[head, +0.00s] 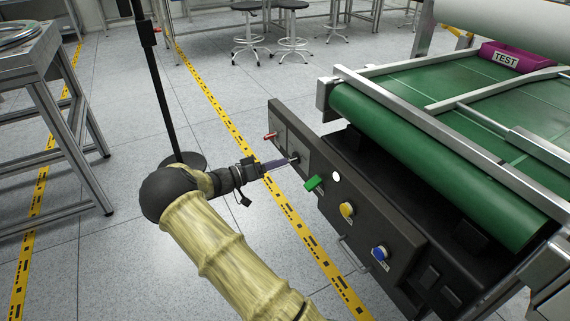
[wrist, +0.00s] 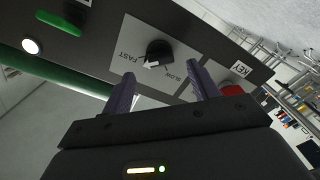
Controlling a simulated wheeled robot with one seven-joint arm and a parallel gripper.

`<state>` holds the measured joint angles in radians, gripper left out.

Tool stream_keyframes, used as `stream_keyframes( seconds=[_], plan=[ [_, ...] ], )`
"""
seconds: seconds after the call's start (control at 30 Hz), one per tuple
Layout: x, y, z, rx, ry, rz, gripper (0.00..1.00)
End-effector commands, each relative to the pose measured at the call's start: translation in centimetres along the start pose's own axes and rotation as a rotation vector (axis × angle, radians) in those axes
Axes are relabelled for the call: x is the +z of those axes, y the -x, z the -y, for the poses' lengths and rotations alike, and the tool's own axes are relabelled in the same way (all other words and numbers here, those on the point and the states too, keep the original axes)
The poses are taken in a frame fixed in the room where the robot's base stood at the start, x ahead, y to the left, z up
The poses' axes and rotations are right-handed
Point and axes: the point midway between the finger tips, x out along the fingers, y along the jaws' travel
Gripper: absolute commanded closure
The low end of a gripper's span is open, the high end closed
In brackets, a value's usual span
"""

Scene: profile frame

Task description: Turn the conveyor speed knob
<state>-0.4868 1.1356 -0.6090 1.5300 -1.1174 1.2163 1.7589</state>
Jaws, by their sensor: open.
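In the head view the knob (head: 294,158) is a small dark shape at the fingertips, partly hidden. My gripper (head: 284,162) reaches the front panel from the left. In the wrist view my gripper (wrist: 165,80) is open, with its two purple fingers apart and the knob just beyond the gap. I cannot tell whether they touch the panel.
The dark control panel (head: 360,205) also carries a red knob (head: 270,136) by a KEY label, a green switch (head: 315,183), a white lamp (head: 337,176), a yellow button (head: 347,210) and a blue button (head: 379,253). The green conveyor belt (head: 420,150) lies behind.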

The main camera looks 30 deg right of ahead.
Motion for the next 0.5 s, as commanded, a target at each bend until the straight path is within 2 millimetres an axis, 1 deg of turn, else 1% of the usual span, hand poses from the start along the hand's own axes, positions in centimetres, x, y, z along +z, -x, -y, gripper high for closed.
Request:
stream_keyframes(
  seconds=[0.03, 0.1, 0.2, 0.33, 0.5],
  plan=[
    [0.2, -1.0, 0.1, 0.003, 0.000, 0.002, 0.40],
    [0.2, -2.0, 0.1, 0.002, -0.001, 0.002, 0.40],
    [0.1, -3.1, 0.1, 0.001, -0.001, 0.001, 0.40],
    [0.0, -3.7, 0.0, 0.000, 0.000, 0.000, 0.40],
    [0.0, -3.8, 0.0, 0.000, 0.000, -0.001, 0.40]
  ],
)
